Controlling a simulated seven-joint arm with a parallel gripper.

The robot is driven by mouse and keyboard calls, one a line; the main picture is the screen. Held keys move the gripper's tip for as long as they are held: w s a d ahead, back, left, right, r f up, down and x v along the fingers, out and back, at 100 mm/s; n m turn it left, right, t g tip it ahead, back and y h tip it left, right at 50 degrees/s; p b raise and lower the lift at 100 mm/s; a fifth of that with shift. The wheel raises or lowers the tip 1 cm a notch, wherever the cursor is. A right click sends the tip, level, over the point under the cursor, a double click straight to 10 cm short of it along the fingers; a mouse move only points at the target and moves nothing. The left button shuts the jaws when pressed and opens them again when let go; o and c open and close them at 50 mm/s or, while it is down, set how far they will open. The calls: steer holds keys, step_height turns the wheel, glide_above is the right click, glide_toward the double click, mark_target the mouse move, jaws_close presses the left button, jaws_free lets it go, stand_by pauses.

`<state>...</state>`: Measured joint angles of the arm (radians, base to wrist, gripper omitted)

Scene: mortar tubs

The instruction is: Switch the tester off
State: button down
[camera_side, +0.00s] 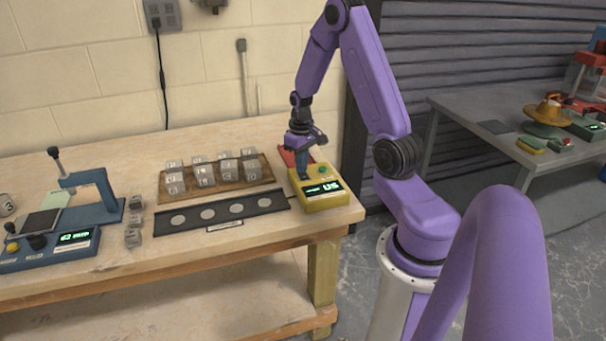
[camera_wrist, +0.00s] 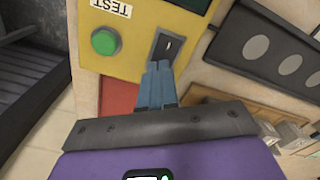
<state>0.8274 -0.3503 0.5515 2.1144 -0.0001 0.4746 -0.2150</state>
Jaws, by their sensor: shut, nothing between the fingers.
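The tester is a yellow box (camera_side: 325,201) at the right end of the wooden bench, with a lit green display on its front. In the wrist view the tester (camera_wrist: 141,22) shows a round green button (camera_wrist: 105,41), a TEST label and a dark switch (camera_wrist: 168,42) in a grey surround. My gripper (camera_side: 304,177) points down at the tester's top, on the left of the green button in the side view. In the wrist view my blue gripper fingers (camera_wrist: 160,66) are together and empty, their tips at the edge of the switch. I cannot tell whether they touch it.
A black strip with pale round spots (camera_side: 222,212) lies left of the tester. Behind it stands a wooden rack (camera_side: 240,176) of several small cubes. A red panel (camera_side: 287,157) lies behind the tester. A blue device (camera_side: 88,248) with a lit display stands at the left.

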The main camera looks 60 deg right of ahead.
steer(key=shift+r, duration=3.45)
steer(key=shift+a, duration=0.1)
steer(key=s+a+r+n, duration=0.2)
steer(key=a+r+n, duration=0.15)
steer(key=a, duration=0.75)
steer(key=s+a+r+n, duration=0.2)
steer(key=a+n, duration=0.2)
steer(key=a, duration=0.6)
steer(key=s+a+r+n, duration=0.1)
steer(key=s+a+n, duration=0.3)
steer(key=s, duration=0.4)
steer(key=s+a+r+n, duration=0.1)
steer(key=s+a+n, duration=0.3)
steer(key=s, duration=0.5)
steer(key=shift+s+a, duration=0.15)
steer(key=shift+a, duration=0.25)
